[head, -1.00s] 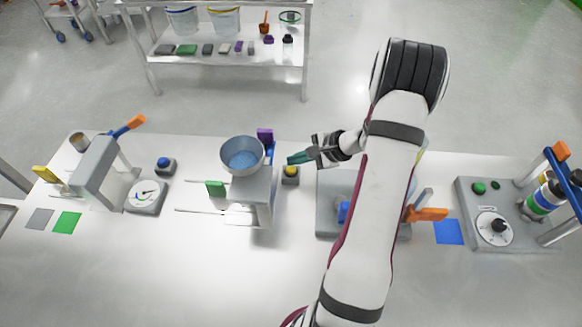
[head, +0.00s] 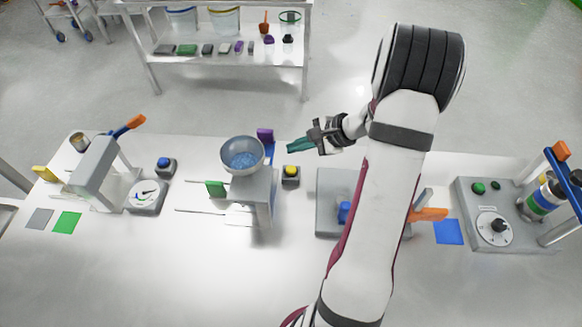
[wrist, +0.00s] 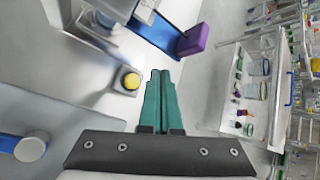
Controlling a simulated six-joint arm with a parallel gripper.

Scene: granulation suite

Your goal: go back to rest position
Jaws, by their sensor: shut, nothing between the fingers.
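My gripper (head: 301,146) has green fingers, closed together and empty. In the head view it hangs in the air near the back edge of the white table, just above and behind the yellow button (head: 292,171). In the wrist view its fingers (wrist: 163,78) lie side by side with nothing between them. The yellow button also shows there (wrist: 131,81), to the left of the fingertips and apart from them. My arm covers part of the grey station on the right of the table's middle.
A metal bowl (head: 243,168) of blue granules sits on a grey stand, with a purple handle (head: 265,135) behind. A grey station with an orange handle (head: 428,215) is under my arm. A dial panel (head: 494,226) stands right. The table's front is clear.

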